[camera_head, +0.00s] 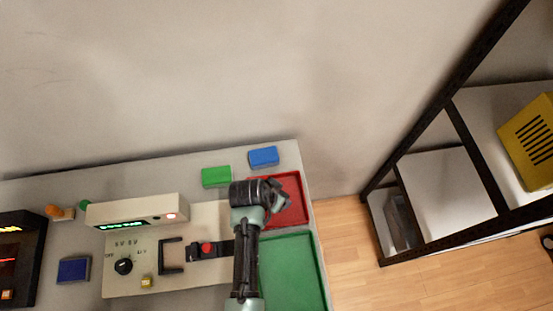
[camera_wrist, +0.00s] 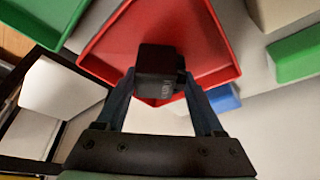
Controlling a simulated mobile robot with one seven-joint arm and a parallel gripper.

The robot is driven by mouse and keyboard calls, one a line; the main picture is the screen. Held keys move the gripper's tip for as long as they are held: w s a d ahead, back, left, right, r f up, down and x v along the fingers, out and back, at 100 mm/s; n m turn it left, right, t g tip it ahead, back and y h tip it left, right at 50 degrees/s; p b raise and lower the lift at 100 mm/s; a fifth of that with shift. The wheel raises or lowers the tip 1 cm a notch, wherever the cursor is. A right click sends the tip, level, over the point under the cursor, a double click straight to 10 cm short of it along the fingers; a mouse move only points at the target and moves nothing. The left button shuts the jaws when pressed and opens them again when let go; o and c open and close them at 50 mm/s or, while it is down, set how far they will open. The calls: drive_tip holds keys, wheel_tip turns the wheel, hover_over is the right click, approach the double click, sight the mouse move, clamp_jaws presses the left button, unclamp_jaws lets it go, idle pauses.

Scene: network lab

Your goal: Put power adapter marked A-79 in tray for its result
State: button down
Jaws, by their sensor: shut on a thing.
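My gripper (camera_wrist: 160,84) is shut on a black power adapter (camera_wrist: 157,60) in the wrist view, one finger on each side. Small pale marking shows on the adapter's side, but I cannot read it. A red tray (camera_wrist: 213,58) lies beyond the adapter, which appears over it; the height is hard to judge. In the head view the red tray (camera_head: 300,208) is at the table's right end, partly behind my arm. A green tray (camera_head: 292,272) sits nearer; its corner shows in the wrist view (camera_wrist: 38,18). A tester (camera_head: 135,212) has a green display and a lit red light.
Green (camera_head: 216,176) and blue (camera_head: 263,156) blocks lie behind the red tray. Left are a dial (camera_head: 124,266), a black bracket (camera_head: 170,257), a red button (camera_head: 206,248) and a dark blue block (camera_head: 73,270). A dark-framed shelf (camera_head: 480,170) stands right, across open floor.

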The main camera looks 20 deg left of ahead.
drive_tip(key=shift+f, duration=0.1)
unclamp_jaws()
drive_tip(key=shift+r, duration=0.2)
drive_tip(key=p+v, duration=0.1)
drive_tip(key=v, duration=1.1)
drive_tip(key=shift+w, duration=0.1)
